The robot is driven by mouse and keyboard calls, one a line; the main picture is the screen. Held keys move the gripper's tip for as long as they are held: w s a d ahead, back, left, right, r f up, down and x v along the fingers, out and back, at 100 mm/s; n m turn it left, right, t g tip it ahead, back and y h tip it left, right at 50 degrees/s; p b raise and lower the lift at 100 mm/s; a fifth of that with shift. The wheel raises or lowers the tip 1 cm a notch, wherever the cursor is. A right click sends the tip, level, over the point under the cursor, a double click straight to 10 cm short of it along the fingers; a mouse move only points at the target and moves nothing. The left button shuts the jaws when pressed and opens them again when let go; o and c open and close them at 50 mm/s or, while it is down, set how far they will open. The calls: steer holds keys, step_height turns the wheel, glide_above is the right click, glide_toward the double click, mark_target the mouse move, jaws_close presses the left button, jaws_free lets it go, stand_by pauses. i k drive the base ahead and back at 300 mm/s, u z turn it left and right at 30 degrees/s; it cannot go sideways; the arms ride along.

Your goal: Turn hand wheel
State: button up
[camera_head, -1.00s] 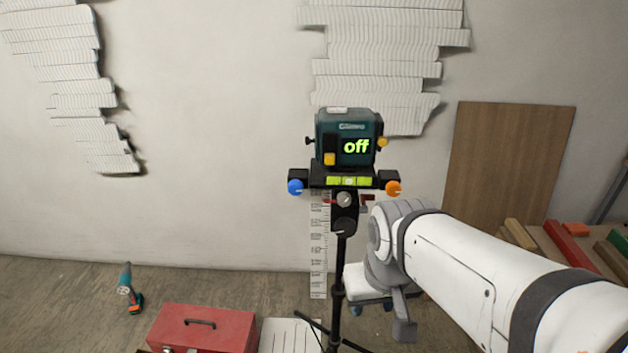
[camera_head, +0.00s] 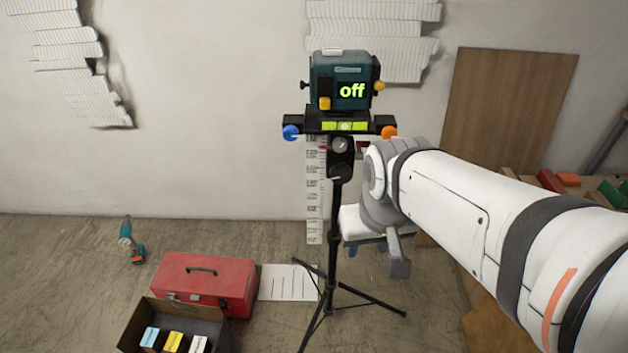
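A tripod stand carries a teal laser device (camera_head: 342,82) whose screen reads "off". Below it is a crossbar with a yellow-green level (camera_head: 345,126), a blue knob (camera_head: 291,132) at the left and an orange knob (camera_head: 389,131) at the right. A round grey knob (camera_head: 340,144) sits on the column head, with a darker round part (camera_head: 341,172) under it. I cannot tell which of these is the hand wheel. My gripper (camera_head: 398,262) hangs below my wrist, right of the column. I see no contact with the knobs.
A red toolbox (camera_head: 205,283), a box (camera_head: 160,307) of small packages and a drill (camera_head: 131,240) are on the floor at the left. Tripod legs (camera_head: 367,297) spread low. A wooden board (camera_head: 508,110) leans on the wall; blocks (camera_head: 570,180) lie at the right.

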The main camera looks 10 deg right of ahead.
mark_target(340, 174)
steer(key=u, duration=0.05)
steer(key=k, duration=1.25)
steer(key=z, duration=0.75)
steer(key=i, duration=1)
steer(key=z, duration=0.05)
